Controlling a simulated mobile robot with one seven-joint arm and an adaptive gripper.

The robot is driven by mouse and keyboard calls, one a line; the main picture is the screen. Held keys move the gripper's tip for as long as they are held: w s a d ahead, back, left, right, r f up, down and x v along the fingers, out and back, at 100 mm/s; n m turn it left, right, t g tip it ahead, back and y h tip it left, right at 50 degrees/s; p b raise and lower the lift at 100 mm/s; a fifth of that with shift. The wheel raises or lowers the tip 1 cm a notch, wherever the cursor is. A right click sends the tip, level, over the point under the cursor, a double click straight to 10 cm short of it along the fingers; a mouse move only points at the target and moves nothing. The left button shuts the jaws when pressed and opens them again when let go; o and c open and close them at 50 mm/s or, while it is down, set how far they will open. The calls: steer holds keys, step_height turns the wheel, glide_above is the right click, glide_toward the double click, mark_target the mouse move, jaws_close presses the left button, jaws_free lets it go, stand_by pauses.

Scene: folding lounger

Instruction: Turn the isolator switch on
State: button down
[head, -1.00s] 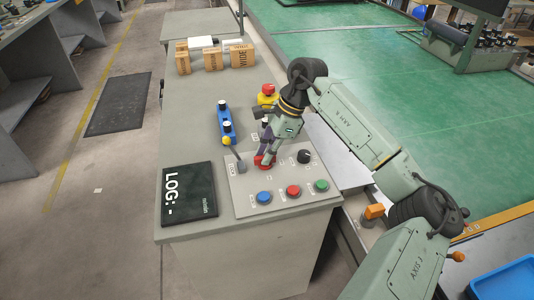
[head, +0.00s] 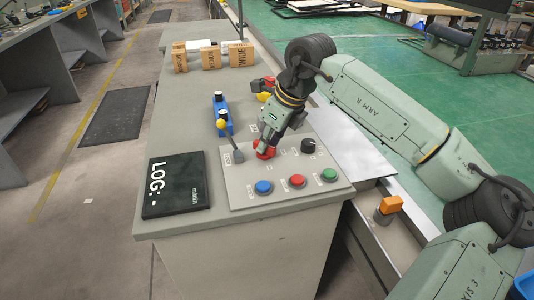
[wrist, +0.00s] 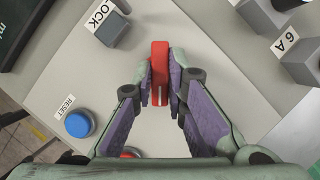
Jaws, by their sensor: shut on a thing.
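The isolator switch is a red rotary handle (head: 264,149) on the sloped grey control panel (head: 240,190). In the wrist view the red handle (wrist: 160,72) stands upright in the picture, with a pale line on its near end. My gripper (wrist: 162,82) has its two purple-lined fingers closed on either side of the handle and is shut on it. In the head view my gripper (head: 266,142) comes down on the switch from above and behind and hides part of it. The handle's on and off marks cannot be made out.
Blue (head: 263,187), red (head: 297,181) and green (head: 329,175) buttons line the panel's front. A dark LOG display (head: 176,185) lies further left.

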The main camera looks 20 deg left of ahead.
steer(key=m+b, duration=0.2)
steer(key=m+t+b, duration=0.1)
steer(key=m+b, duration=0.1)
steer(key=shift+s+f+t+h+b, duration=0.1)
steer(key=shift+f+t+h+b, duration=0.1)
steer(key=shift+t+h+b, duration=0.15)
steer(key=shift+a+r+m+t+h+b, duration=0.1)
steer(key=shift+m+t+h+b, duration=0.2)
steer(key=shift+m+b, duration=0.65)
steer(key=shift+a+r+m+t+h+b, duration=0.2)
steer(key=shift+m+b, duration=0.4)
steer(key=shift+m, duration=0.55)
steer(key=shift+d, duration=0.15)
steer(key=c, duration=1.6)
jaws_free()
steer(key=v, duration=1.2)
